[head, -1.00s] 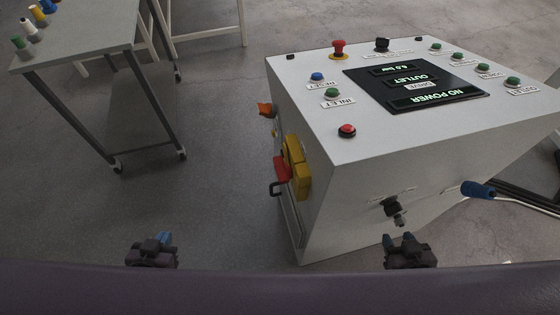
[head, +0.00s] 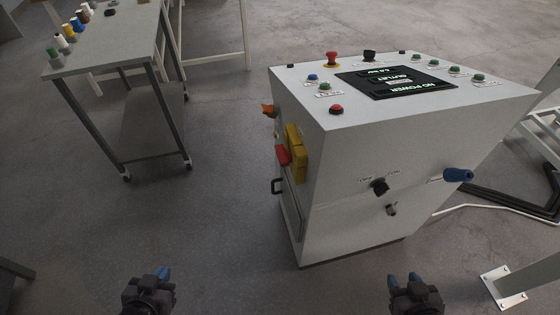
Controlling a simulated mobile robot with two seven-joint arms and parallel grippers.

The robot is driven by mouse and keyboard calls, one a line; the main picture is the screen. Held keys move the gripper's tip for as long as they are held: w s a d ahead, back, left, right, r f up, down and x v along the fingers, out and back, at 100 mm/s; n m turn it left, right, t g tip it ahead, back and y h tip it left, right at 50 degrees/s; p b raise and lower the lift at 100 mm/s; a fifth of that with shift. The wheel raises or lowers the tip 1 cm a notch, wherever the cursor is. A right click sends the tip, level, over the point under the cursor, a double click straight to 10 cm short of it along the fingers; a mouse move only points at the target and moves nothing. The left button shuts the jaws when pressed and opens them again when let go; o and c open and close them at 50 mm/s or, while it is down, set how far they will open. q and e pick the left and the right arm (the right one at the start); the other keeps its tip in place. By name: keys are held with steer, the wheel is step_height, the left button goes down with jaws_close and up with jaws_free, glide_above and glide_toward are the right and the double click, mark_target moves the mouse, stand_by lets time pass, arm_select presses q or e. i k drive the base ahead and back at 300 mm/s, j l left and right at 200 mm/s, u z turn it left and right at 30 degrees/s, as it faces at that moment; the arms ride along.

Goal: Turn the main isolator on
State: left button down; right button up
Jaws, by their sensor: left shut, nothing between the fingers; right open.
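The control cabinet (head: 360,160) stands on the floor right of centre. On its left face is the main isolator, a red handle (head: 283,155) on a yellow plate (head: 297,153), seen at a steep angle. The panel screen (head: 395,82) on top reads NO POWER. A black rotary switch (head: 379,187) with a key-like part below is on the front face. My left gripper (head: 162,275) is shut and empty at the bottom, left of the cabinet and well apart from it. My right gripper (head: 408,282) is open at the bottom, in front of the cabinet, touching nothing.
A blue-handled lever (head: 457,175) sticks out at the cabinet's right. A wheeled table (head: 105,55) with several coloured items stands at the back left. The floor between is clear.

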mark_target(285, 156)
steer(key=k+z, duration=0.15)
steer(key=z, duration=0.95)
steer(key=j+z, duration=0.1)
steer(key=z, duration=1.25)
steer(key=k+j, duration=0.2)
steer(key=j, duration=0.35)
steer(key=k+j, duration=0.2)
steer(key=j, duration=0.35)
steer(key=k+j, duration=0.25)
steer(key=j, duration=0.3)
steer(key=k+j, duration=0.2)
steer(key=j, duration=0.35)
steer(key=k+j, duration=0.2)
steer(key=j, duration=0.35)
steer(key=k+j, duration=0.2)
steer(key=j, duration=0.35)
steer(key=k+j+z, duration=0.1)
steer(key=j, duration=0.45)
steer(key=k+j, duration=0.35)
steer(key=j, duration=0.2)
